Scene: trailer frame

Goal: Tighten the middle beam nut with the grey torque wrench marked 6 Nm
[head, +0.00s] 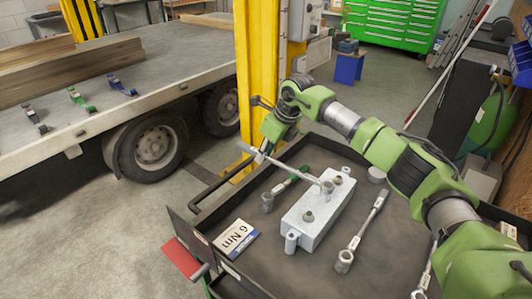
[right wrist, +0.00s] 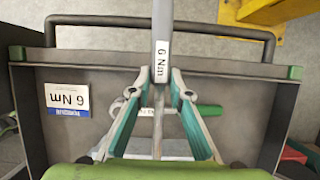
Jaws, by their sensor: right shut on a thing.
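My right gripper (head: 259,155) is shut on the grey torque wrench (head: 296,174), around its handle. In the right wrist view my right gripper (right wrist: 160,80) closes on the wrench (right wrist: 162,28), whose label reads 6 Nm. The wrench reaches over a light grey beam block (head: 318,221). Its head end is at the middle nut (head: 327,188); I cannot tell whether it is fully seated. A near nut (head: 308,216) and a far nut (head: 345,171) stand on the block either side. My left gripper is not in view.
The block sits in a dark tray (head: 262,277) with a raised rim. A 6 Nm card (head: 235,239), a green-marked wrench (head: 281,188) and another wrench (head: 362,232) lie around it. A yellow post (head: 256,75) stands just behind; a trailer (head: 180,50) is at left.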

